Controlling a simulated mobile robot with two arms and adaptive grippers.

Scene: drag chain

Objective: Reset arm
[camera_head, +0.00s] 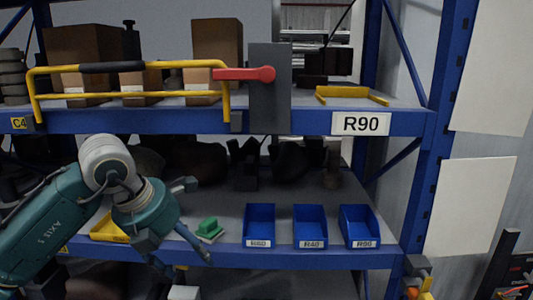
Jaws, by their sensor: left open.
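My left arm, teal and grey, reaches in from the lower left. My left gripper (198,221) is open in front of the lower shelf (300,257), with one finger high and the other low. A green block on a white base (208,228) sits on that shelf and shows just right of the opening between the fingers. Nothing shows held in the gripper. Whether the fingers touch the block or only overlap it in the picture, I cannot tell. My right gripper is not in view.
Blue bins labelled R60 (259,225), R40 (310,226) and R90 (358,226) stand right of the block. A yellow tray (108,229) is partly behind my arm. Above are a yellow rail (52,70), a red lever (245,74) and brown boxes (217,45).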

